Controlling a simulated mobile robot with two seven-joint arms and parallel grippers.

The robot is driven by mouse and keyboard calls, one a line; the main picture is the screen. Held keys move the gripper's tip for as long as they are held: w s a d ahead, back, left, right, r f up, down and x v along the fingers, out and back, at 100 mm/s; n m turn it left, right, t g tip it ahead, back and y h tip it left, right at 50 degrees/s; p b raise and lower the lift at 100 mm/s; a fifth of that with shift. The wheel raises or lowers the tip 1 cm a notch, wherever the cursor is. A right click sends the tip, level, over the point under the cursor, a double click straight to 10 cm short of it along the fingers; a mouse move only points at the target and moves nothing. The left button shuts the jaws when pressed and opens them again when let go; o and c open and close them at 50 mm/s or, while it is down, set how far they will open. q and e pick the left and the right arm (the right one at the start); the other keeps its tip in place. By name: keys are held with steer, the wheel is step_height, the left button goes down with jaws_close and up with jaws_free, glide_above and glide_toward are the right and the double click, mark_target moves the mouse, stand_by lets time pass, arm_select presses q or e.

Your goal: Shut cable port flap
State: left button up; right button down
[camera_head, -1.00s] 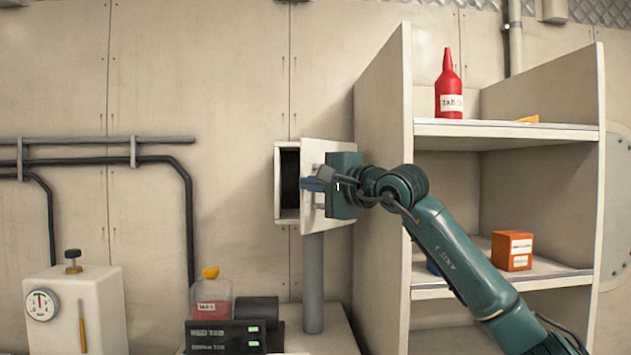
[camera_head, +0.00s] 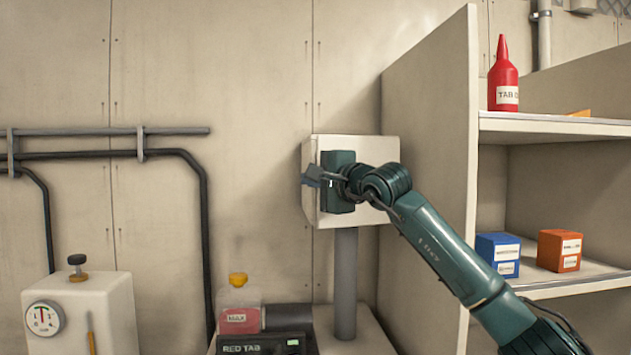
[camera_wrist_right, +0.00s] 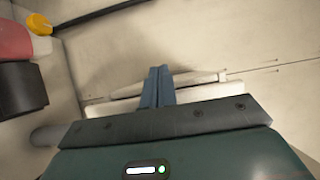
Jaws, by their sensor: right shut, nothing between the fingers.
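The cable port is a pale box (camera_head: 382,150) on a grey post against the wall. Its flap (camera_head: 330,213) lies at or near the box front, and no dark opening shows in the head view. Whether it is fully flush I cannot tell. My right gripper (camera_head: 312,177) is shut and empty at the box's front left edge, hiding part of the flap. In the right wrist view, the shut fingers (camera_wrist_right: 157,85) reach across a pale panel edge (camera_wrist_right: 108,107); contact is unclear. My left gripper is not in view.
An open shelf unit (camera_head: 428,150) stands close right of the box, holding a red bottle (camera_head: 503,85), a blue box (camera_head: 497,256) and an orange box (camera_head: 559,250). Below are a jar with a yellow cap (camera_head: 239,310) and a dark device (camera_head: 265,346). Wall pipes (camera_head: 100,155) run left.

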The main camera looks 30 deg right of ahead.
steer(key=shift+w+d+m+h, duration=0.25)
steer(key=shift+w+m+h, duration=0.35)
steer(key=shift+w+h, duration=0.45)
